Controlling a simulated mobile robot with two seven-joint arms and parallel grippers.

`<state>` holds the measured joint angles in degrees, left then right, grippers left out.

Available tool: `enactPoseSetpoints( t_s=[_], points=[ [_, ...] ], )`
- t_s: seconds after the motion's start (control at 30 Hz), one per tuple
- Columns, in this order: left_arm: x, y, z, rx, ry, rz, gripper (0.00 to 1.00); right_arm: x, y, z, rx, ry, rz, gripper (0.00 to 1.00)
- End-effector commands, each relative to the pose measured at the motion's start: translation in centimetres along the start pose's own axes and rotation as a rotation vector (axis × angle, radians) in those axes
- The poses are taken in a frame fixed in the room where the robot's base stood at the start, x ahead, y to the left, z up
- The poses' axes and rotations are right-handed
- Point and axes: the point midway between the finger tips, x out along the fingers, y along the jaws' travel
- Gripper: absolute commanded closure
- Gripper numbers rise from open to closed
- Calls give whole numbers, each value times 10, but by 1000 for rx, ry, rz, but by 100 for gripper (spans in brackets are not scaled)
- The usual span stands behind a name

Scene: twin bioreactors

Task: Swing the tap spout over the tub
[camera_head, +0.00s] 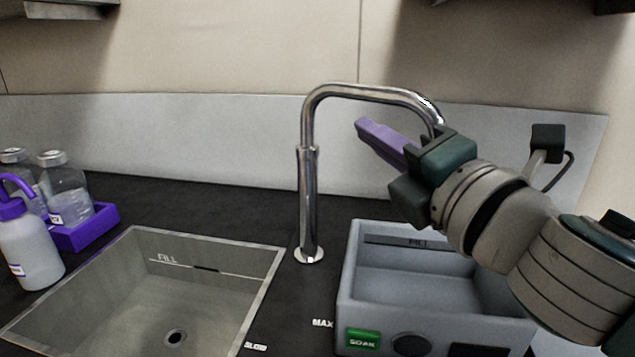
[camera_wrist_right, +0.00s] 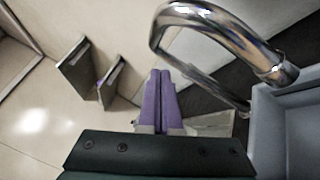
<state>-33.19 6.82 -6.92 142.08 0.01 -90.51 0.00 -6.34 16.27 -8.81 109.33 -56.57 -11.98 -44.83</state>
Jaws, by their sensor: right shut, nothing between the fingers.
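The chrome tap spout (camera_head: 370,92) rises from the counter between the sink and the grey tub. It curves to the right, and its end hangs toward the tub (camera_head: 346,262) side, partly hidden behind my right gripper. My right gripper (camera_head: 362,128) has purple fingers, shut and empty, pointing left beneath the spout's horizontal run in the head view. In the right wrist view the shut fingers (camera_wrist_right: 160,75) lie beside the spout (camera_wrist_right: 222,30), to its left, and the tub's grey edge (camera_wrist_right: 264,120) is at the right. I cannot tell if the gripper touches the spout. My left gripper is not in view.
The steel sink (camera_head: 140,300) with a FILL line is set in the dark counter at the left. A purple tray (camera_head: 88,232) with clear bottles and a white wash bottle (camera_head: 30,250) stand at far left. A pale backsplash (camera_head: 200,140) runs behind the tap.

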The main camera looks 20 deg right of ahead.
Motion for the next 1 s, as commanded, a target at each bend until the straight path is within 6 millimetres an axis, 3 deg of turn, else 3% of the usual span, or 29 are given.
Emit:
enactPoseSetpoints(
  t_s=[0.1,0.4,0.77,0.87,1.0],
  points=[
    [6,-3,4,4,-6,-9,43,-26,-5,4,-1,3,-3,100],
    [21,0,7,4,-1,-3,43,-79,-11,15,0,4,-2,100],
    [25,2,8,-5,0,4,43,-98,-9,21,5,0,0,100],
    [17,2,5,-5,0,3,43,-97,-8,31,86,-39,-38,100],
    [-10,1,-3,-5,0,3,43,-105,-18,56,442,-202,-220,100]
  ],
)
